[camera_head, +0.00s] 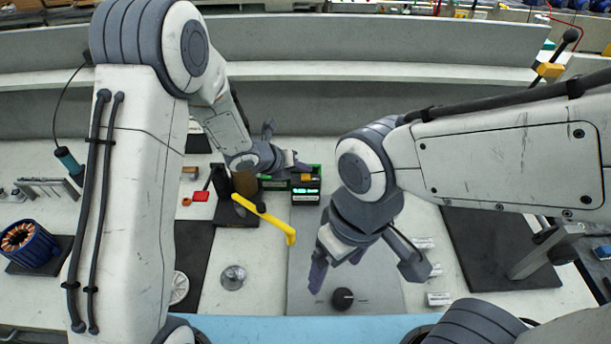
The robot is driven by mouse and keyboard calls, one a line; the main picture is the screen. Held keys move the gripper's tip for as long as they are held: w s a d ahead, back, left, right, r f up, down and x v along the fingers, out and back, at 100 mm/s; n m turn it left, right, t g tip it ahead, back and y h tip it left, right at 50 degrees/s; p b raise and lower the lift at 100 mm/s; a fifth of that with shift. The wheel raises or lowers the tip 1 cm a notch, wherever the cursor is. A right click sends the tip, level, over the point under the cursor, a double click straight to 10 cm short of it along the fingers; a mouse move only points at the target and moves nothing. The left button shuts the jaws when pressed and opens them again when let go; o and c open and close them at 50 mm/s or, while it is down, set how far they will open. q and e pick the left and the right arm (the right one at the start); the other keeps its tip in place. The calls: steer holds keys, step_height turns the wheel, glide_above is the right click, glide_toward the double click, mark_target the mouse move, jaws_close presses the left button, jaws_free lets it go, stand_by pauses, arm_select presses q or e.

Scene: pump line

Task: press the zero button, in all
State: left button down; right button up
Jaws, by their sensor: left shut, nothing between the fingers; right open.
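A small dark device with a lit green display (306,191) stands on the bench near the middle. An orange button (306,177) shows on its upper part; I cannot read a label on it, so I cannot tell if it is the zero button. My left gripper (301,167) is shut and empty, just above and behind the orange button. I cannot tell whether its tip touches the device. My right gripper (366,275) is open and empty, fingers spread above the grey plate (300,255), nearer the front edge.
A black knob (343,299) sits on the grey plate below my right gripper. A blue motor part with copper windings (30,246) stands far left. A dark mat (490,250) with a metal post lies at right.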

mark_target(303, 179)
arm_select(q)
steer(key=shift+f, duration=0.1)
steer(key=shift+f+b, duration=0.35)
steer(key=shift+b, duration=0.3)
steer(key=shift+f+b, duration=0.4)
steer(key=shift+b, duration=0.15)
stand_by(0.4)
steer(key=shift+r, duration=0.15)
steer(key=shift+r+p, duration=0.6)
steer(key=shift+r, duration=0.1)
steer(key=shift+r, duration=0.1)
step_height(303, 179, up, 5)
steer(key=p, duration=0.4)
stand_by(0.8)
